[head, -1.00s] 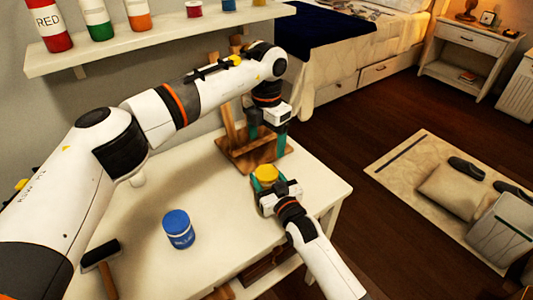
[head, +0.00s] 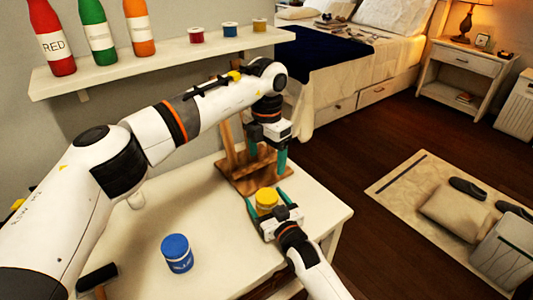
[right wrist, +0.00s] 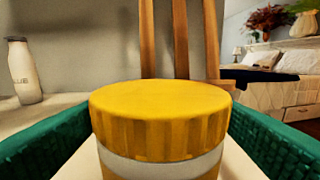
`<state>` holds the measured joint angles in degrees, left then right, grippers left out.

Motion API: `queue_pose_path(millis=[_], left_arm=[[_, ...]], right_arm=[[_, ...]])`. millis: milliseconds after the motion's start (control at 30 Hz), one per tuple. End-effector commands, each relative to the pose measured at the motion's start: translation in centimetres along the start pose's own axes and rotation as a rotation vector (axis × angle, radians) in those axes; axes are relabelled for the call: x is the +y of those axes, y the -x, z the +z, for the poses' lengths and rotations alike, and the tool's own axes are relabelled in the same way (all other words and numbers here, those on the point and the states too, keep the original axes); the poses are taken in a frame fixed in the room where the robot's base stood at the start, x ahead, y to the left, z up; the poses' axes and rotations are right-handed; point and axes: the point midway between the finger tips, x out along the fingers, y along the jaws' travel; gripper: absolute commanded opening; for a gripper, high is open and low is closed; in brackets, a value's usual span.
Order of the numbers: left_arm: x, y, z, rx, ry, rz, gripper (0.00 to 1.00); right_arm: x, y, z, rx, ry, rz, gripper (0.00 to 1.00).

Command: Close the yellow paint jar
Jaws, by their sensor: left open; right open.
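The yellow paint jar (head: 266,197) stands upright near the right side of the white table (head: 210,200). In the right wrist view its ribbed yellow lid (right wrist: 160,110) sits level on top of the jar, above a white band. My right gripper (head: 265,201) is open, with one green finger on each side of the jar. Contact with the jar cannot be told. My left gripper (head: 267,160) is open and empty, pointing down beyond and above the jar, in front of the wooden easel.
The wooden easel (head: 236,178) stands just behind the jar. A blue paint jar (head: 177,253) and a dark-headed tool (head: 97,277) are on the left of the table. A wall shelf (head: 150,60) holds bottles and small jars. The table's middle is clear.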

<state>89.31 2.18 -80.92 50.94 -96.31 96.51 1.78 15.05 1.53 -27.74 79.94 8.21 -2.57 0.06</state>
Motion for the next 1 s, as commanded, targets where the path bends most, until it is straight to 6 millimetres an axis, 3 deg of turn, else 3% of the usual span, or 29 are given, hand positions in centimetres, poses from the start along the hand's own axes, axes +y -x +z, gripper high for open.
queue_pose_path(millis=[600,1000], left_arm=[[0.0,0.6,0.0,0.0,0.0,0.0,0.79],[0.0,0.6,0.0,0.0,0.0,0.0,0.79]], right_arm=[[0.0,10.8,-0.1,0.003,0.0,-0.001,0.8],[0.0,11.8,0.0,0.001,0.0,0.0,0.8]])
